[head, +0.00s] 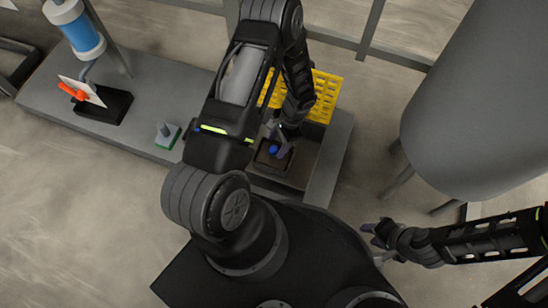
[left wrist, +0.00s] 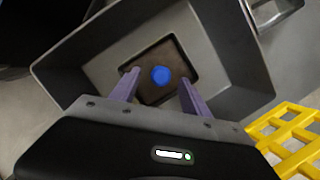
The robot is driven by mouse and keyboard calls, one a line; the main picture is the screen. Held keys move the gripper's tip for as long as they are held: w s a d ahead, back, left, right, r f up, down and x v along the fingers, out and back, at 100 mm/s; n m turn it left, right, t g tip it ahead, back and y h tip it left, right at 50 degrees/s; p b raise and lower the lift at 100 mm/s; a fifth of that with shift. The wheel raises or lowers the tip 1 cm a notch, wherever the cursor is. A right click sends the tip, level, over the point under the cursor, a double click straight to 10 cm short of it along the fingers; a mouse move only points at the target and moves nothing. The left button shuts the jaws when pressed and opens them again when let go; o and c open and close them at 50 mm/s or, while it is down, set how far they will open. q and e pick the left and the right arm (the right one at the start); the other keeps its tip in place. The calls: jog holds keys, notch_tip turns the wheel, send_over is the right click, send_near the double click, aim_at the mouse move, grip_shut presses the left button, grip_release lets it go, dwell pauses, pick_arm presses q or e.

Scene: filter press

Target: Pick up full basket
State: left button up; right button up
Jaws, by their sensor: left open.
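A dark brown rectangular piece with a round blue knob lies in a grey bin (left wrist: 225,75). In the left wrist view the brown piece (left wrist: 150,50) is near the bin's middle, with the blue knob (left wrist: 161,75) on it. My left gripper (left wrist: 158,78) is open, its fingertips on either side of the knob; I cannot tell whether they touch anything. The head view shows the blue knob (head: 273,149) beside my left gripper (head: 281,145), partly hidden by it. My right gripper (head: 374,231) is at lower right, away from the bench.
A large grey tank (head: 470,110) stands at right. Bare floor shows at lower left.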

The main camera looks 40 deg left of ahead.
aim_at(275, 148)
pick_arm(q)
jog(key=b+x, duration=0.1)
jog(key=x, duration=0.3)
jog(key=shift+r, duration=0.1)
jog(key=shift+c, duration=0.2)
grip_shut()
dwell(0.6)
dwell(0.8)
